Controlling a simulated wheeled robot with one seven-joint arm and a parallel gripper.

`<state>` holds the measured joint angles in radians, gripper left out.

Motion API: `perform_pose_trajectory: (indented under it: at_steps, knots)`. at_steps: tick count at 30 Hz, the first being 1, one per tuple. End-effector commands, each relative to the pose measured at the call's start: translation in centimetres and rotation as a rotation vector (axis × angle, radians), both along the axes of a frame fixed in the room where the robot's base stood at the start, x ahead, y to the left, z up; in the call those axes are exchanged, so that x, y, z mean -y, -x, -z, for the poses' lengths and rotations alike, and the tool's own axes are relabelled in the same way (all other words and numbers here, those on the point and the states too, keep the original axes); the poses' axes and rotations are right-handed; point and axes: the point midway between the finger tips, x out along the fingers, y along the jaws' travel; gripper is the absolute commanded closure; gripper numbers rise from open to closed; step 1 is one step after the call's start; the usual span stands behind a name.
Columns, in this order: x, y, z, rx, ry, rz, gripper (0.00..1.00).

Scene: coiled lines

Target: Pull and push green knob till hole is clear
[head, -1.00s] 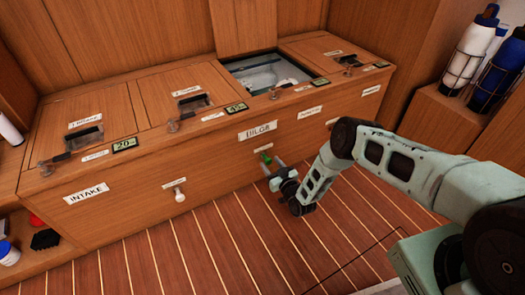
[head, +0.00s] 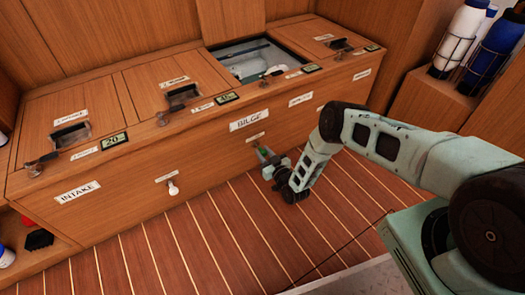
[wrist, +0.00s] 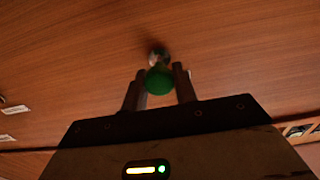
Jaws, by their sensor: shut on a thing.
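The green knob (head: 262,153) is on the front panel below the BILGE label (head: 249,120). My gripper (head: 268,160) is at it, low in front of the wooden locker. In the wrist view the green knob (wrist: 160,80) sits between my two fingers (wrist: 158,88), which are shut on it. A small grey and reddish fitting (wrist: 158,55) shows behind the knob, against the wood. The open hatch (head: 235,76) in the locker top shows pale contents and a dark bar. I cannot tell whether any hole inside it is clear.
Closed lids with latches and small displays (head: 113,141) line the locker top. Bottles in a rack (head: 460,40) stand at the right. The striped floor is open in front.

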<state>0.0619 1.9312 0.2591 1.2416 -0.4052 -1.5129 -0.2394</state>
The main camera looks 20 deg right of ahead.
Motion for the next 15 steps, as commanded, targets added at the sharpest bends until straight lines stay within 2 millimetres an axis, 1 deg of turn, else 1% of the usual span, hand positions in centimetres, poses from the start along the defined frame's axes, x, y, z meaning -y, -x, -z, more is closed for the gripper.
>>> perform_pose_trajectory:
  at_steps: [1,3,6,13,14,15]
  knots:
    - [0.2,0.8,-0.4,-0.003,0.001,0.0,1.0]
    - [0.5,2.0,-0.4,-0.004,0.001,0.0,1.0]
    - [0.8,2.8,-0.2,-0.001,0.0,0.001,1.0]
    - [0.8,2.8,0.0,0.001,0.0,0.001,1.0]
    - [0.8,2.8,0.0,0.001,0.0,0.001,0.69]
    - [0.8,2.8,0.0,0.001,0.0,0.001,0.58]
